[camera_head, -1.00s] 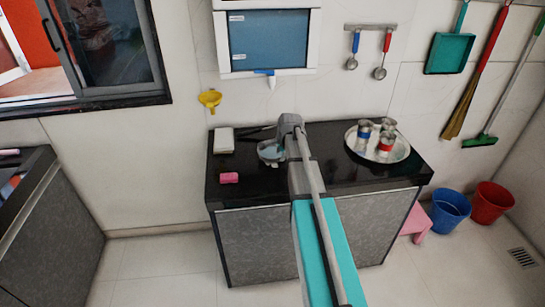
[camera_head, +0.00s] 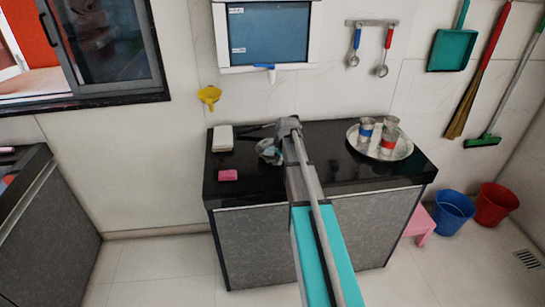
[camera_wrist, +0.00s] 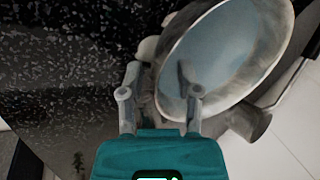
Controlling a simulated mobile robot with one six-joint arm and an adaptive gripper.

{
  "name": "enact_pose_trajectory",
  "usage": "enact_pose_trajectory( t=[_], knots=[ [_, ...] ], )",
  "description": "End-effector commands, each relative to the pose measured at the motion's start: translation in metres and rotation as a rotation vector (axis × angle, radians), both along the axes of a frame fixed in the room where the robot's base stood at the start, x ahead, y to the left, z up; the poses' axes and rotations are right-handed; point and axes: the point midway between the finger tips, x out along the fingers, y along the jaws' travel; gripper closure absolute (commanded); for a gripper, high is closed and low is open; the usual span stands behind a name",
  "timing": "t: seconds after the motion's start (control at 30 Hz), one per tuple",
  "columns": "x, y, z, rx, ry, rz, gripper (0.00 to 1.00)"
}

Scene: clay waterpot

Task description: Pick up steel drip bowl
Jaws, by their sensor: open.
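The steel drip bowl (camera_head: 268,149) is on the black counter, left of my arm's end and partly hidden by it in the head view. In the wrist view the bowl (camera_wrist: 228,50) is large, grey and round, with a pale bluish inside, and it looks tilted. My gripper (camera_wrist: 158,88) is open at the bowl's near left rim. One finger shows over the inside of the bowl and the other stands outside, left of the rim. I cannot tell whether either finger touches it. In the head view my gripper's fingers are hidden behind the arm.
A pink sponge (camera_head: 228,175) and a white block (camera_head: 222,138) lie left of the bowl. A steel tray (camera_head: 402,146) with metal cups (camera_head: 388,142) stands right of my arm.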

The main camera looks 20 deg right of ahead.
Motion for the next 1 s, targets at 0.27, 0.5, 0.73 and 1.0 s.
enact_pose_trajectory(
  t=[0.27, 0.5, 0.73, 1.0],
  knots=[
    [0.0008, 0.0, -0.002, 0.0, 0.0, 0.0, 0.56],
    [0.0008, 0.0, -0.002, 0.0, 0.0, 0.0, 0.56],
    [0.0007, 0.0001, -0.0021, 0.0, 0.0, 0.0, 0.71],
    [0.0007, 0.0002, -0.0021, 0.0, 0.0, 0.0, 1.0]
  ],
)
